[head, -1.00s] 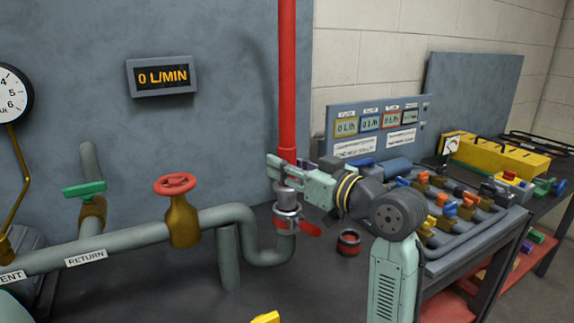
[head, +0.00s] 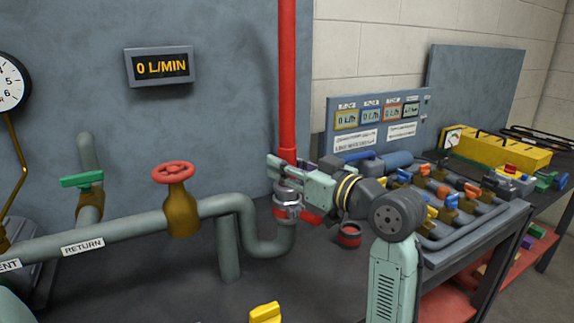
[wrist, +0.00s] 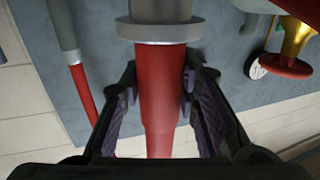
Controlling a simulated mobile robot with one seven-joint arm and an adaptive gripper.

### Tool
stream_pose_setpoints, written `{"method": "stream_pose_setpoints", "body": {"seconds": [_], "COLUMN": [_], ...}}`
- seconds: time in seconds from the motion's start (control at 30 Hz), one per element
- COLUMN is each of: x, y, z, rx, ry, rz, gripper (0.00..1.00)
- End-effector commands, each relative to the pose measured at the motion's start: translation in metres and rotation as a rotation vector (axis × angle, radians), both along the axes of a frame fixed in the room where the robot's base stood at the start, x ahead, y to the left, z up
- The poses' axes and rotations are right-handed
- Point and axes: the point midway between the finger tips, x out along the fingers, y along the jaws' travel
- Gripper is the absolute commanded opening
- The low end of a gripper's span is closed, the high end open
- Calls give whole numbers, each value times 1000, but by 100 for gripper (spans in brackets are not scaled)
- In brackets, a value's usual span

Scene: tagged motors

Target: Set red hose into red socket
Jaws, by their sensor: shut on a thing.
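The red hose (head: 287,90) hangs upright in front of the grey wall panel. My gripper (head: 274,167) is shut on its lower part, just above the grey metal socket (head: 287,208), which has a red lever (head: 311,217) at its right. In the wrist view, both dark fingers of my gripper (wrist: 160,95) press on the sides of the red hose (wrist: 160,125). A round grey metal collar (wrist: 155,32) meets the hose there. My fingers hide part of the joint in the head view, and I cannot tell how deep the hose sits.
A grey pipe with a red valve wheel (head: 174,172) and a green handle (head: 83,180) runs at the left. A red and black ring (head: 349,235) lies right of the socket. A manifold with coloured valves (head: 440,205) fills the right side. A display (head: 160,66) reads 0 L/MIN.

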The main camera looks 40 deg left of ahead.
Motion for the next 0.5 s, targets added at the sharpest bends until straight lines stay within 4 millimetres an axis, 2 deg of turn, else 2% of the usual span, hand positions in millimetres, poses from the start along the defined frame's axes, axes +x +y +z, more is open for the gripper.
{"method": "stream_pose_setpoints", "body": {"seconds": [0.5], "x": [0], "y": [0], "z": [-13], "rx": [2], "ry": [0], "rz": [0], "gripper": [0]}}
